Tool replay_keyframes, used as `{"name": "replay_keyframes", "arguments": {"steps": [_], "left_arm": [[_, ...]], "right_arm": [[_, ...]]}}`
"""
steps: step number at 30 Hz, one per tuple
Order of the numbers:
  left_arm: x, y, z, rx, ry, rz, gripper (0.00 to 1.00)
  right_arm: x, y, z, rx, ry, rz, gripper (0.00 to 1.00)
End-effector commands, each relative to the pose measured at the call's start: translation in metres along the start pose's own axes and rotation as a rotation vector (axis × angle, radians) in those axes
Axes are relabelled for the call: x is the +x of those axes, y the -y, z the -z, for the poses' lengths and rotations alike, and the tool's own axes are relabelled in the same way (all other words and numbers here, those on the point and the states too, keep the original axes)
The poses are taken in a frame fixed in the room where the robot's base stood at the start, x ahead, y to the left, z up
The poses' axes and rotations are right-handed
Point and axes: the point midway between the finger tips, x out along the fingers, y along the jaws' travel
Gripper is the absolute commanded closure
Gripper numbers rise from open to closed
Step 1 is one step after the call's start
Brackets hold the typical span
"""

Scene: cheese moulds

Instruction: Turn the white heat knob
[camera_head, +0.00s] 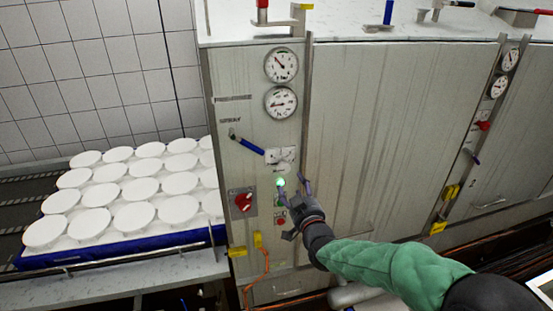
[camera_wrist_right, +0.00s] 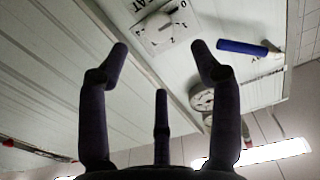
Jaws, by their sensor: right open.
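The white heat knob (camera_head: 281,157) sits on a pale dial plate on the front panel of the steel cabinet, below two gauges. In the right wrist view the knob (camera_wrist_right: 157,26) and its lettered plate show beyond the fingertips, roughly centred between them. My right gripper (camera_head: 292,181) is open and empty, fingers spread upward, a little below the knob in the head view. In the wrist view the gripper (camera_wrist_right: 159,60) shows a gap between its fingers and the knob, with no contact visible. My left gripper is not in view.
A blue-handled lever (camera_head: 248,146) is left of the knob. A green lit button (camera_head: 281,182) is beside a right fingertip, and a red switch (camera_head: 243,202) is lower left. Gauges (camera_head: 281,65) are above. White round moulds (camera_head: 133,215) fill a blue-edged tray at left.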

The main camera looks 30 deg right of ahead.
Motion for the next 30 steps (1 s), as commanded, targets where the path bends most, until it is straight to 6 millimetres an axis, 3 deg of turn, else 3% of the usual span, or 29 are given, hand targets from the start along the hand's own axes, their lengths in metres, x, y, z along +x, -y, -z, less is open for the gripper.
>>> {"name": "replay_keyframes", "arguments": {"steps": [8,21,30], "left_arm": [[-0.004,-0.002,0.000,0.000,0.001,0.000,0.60],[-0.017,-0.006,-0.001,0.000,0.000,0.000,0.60],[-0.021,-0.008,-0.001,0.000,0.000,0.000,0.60]], "right_arm": [[0.021,0.000,0.001,-0.001,-0.002,0.000,0.36],[0.083,0.000,0.001,-0.001,-0.001,0.000,0.36],[0.105,0.000,0.002,-0.001,-0.002,0.000,0.36]]}}
